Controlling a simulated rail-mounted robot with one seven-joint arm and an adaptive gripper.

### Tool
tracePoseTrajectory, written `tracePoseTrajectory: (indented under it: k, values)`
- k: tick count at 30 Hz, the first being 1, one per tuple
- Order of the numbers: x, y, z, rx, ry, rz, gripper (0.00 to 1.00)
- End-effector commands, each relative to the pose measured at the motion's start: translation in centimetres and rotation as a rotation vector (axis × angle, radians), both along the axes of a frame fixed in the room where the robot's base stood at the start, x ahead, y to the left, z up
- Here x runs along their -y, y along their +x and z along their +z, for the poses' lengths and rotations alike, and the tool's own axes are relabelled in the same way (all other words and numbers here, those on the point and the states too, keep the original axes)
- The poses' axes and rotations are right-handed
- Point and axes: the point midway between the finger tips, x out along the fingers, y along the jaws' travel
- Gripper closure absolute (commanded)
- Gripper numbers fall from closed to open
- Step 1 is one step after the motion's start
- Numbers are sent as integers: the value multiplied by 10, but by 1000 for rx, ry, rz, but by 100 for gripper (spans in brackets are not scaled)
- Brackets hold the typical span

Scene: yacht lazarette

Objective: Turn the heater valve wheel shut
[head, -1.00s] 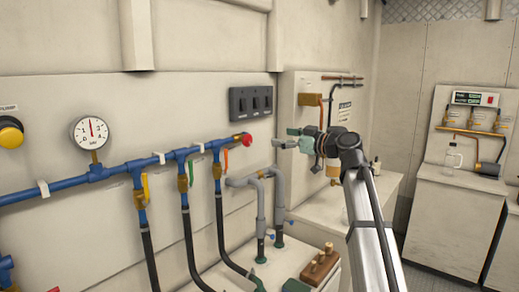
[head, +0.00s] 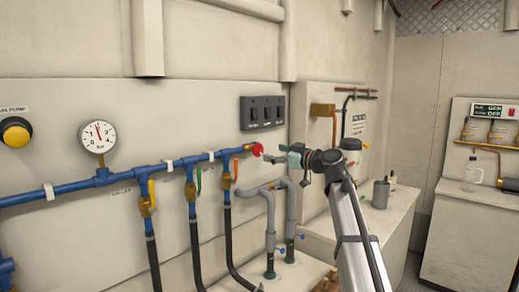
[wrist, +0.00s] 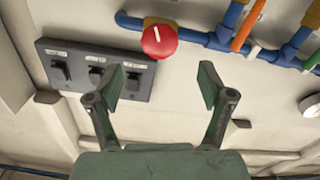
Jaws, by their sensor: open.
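The red valve wheel (head: 257,149) sits at the right end of the blue pipe in the head view. In the wrist view the red wheel (wrist: 160,40) shows face-on with a white mark, beyond my fingertips and between their lines. My gripper (head: 277,158) is just right of the wheel in the head view, pointing at it. In the wrist view my gripper (wrist: 164,85) is open and empty, with a gap between its fingers and the wheel. No label is legible on the wheel.
A switch panel (head: 263,112) is above the wheel; it also shows in the wrist view (wrist: 80,65), close to one finger. The blue pipe (head: 125,173) carries orange, green and yellow levers. Grey pipes (head: 270,215) stand below my gripper. A pressure gauge (head: 98,136) is at left.

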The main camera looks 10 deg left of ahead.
Motion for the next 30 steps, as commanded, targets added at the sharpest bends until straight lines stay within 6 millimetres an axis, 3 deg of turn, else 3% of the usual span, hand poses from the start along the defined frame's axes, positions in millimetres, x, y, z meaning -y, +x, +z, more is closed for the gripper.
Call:
tracePoseTrajectory:
  k: [3,12,26,30]
  values:
    - [-21,17,2,-1,-1,2,20]
    - [-54,41,1,-1,0,1,20]
    - [-62,46,0,-1,1,0,20]
    - [-62,46,0,-1,1,0,66]
